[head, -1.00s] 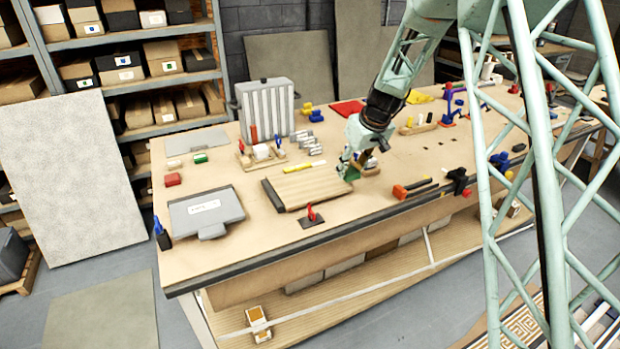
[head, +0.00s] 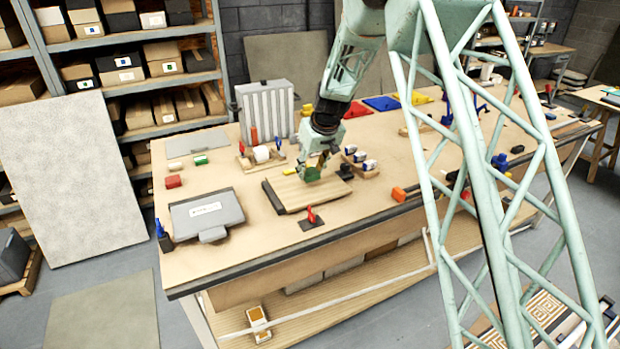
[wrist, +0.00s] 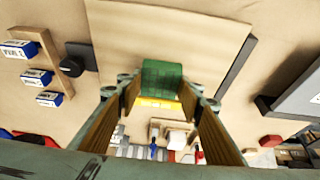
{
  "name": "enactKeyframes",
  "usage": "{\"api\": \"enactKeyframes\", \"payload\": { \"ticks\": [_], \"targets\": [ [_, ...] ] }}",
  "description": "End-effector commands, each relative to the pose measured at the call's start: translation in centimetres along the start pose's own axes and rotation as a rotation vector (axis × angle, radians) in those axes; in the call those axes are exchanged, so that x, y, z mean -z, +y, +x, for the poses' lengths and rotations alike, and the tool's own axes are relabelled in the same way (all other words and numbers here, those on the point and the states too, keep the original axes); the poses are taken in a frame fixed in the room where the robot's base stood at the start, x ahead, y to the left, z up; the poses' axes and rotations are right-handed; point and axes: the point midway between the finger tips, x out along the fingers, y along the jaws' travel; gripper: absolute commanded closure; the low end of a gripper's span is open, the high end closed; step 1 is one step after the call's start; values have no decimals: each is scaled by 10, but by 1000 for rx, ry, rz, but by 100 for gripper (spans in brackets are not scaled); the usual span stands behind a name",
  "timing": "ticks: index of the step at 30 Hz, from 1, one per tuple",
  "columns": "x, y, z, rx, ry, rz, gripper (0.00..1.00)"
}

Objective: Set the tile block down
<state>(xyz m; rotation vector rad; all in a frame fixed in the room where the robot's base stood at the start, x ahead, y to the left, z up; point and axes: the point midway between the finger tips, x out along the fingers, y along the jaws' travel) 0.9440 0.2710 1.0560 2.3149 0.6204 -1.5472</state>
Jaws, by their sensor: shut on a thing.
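The green tile block (head: 312,175) is between the fingers of my gripper (head: 314,168), which is shut on it. In the wrist view the block (wrist: 162,78) sits between the fingertips of my gripper (wrist: 163,88). The board also shows in the wrist view (wrist: 165,40) beyond the block. I cannot tell whether the block touches the board or hangs just above it.
A red clamp on a dark base (head: 311,217) stands just in front of the board. A grey case (head: 206,213) lies to the left. Small labelled boxes (head: 360,157) and a dark part (head: 345,172) are close on the right. A ribbed grey rack (head: 266,112) stands behind.

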Motion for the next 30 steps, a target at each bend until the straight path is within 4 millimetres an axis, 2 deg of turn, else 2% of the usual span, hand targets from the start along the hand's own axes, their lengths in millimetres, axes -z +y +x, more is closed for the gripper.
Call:
{"api": "enactKeyframes", "payload": {
  "ticks": [13,24,30],
  "targets": [
    [0,-2,2,0,0,0,79],
    [-12,-2,30,0,-1,1,79],
    [-12,-2,33,0,1,0,79]
  ]
}}
